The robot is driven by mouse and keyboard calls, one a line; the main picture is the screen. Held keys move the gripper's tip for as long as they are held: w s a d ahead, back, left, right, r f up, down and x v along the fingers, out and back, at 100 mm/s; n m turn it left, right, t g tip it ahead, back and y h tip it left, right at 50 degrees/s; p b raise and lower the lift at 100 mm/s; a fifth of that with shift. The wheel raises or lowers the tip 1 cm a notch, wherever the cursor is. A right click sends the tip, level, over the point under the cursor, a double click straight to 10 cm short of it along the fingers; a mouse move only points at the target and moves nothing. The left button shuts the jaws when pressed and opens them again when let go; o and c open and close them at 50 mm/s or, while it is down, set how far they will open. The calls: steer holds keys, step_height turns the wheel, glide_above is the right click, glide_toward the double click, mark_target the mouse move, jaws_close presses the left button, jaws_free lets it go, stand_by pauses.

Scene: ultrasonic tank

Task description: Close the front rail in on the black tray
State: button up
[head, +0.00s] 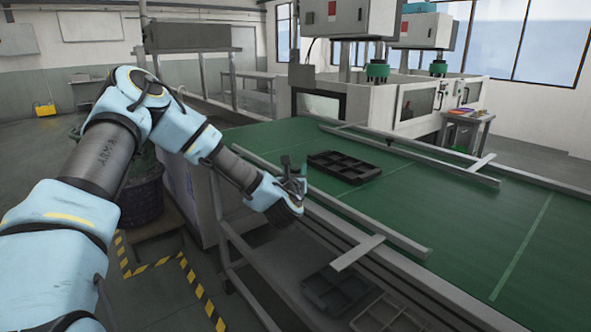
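The black tray (345,166) is a shallow, divided tray lying flat on the green belt (440,215). The front rail (375,223) is a long grey bar along the belt's near side, with a flat grey arm (357,253) sticking out towards me near its right end. A strip of bare green belt shows between this rail and the tray. My gripper (293,168) is at the rail's left-middle part, just left of the tray in the picture, and hides a piece of the rail. Its fingers are small and dark; I cannot tell whether they are open or touching the rail.
A similar back rail (410,155) runs along the belt's far side, apart from the tray. More divided trays (335,290) sit on a shelf below the belt's near edge. White machines (370,105) stand behind. The belt right of the tray is clear.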

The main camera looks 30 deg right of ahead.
jaws_close()
stand_by(1.0)
